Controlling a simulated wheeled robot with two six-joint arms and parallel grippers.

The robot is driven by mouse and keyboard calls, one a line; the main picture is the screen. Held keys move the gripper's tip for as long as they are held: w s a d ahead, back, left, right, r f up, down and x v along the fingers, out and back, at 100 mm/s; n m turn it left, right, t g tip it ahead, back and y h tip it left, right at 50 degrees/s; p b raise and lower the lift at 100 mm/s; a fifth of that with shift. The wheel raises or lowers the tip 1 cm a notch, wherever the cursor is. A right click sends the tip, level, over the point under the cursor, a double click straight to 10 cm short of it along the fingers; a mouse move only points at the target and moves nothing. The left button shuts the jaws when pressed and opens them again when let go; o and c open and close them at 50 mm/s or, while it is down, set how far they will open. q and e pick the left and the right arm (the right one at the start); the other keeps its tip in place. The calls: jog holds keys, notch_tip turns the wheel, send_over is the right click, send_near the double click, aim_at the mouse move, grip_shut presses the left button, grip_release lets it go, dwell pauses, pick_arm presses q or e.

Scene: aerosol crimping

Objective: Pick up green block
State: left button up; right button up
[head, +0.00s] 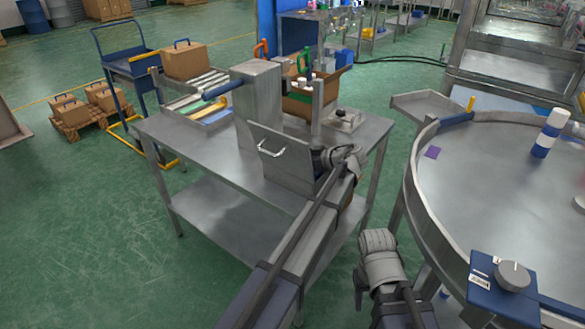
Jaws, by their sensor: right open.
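I cannot make out a separate green block. Some green shows on a flat tray (205,108) at the left end of the steel table, too small to name. A green handle-shaped thing (303,60) stands at the back by a brown box (300,103). My right gripper (360,287) is small and dark below its wrist, open, between the steel table and the round table, away from both green spots. My left arm reaches up to the grey panel with a handle (275,150); its gripper is hidden behind its wrist.
The steel table (165,135) carries a grey column (257,95) with a blue-ended rod. A round steel table (480,190) stands right, with a blue-white cylinder (550,132) and a blue control box (503,288). A blue cart (128,65) and cartons (68,108) stand left. Green floor is clear at lower left.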

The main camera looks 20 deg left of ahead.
pick_arm(q)
jog(key=shift+w+a+f, duration=0.15)
jog(key=shift+a+f, duration=0.1)
jog(key=shift+a, duration=0.2)
grip_shut()
dwell(0.3)
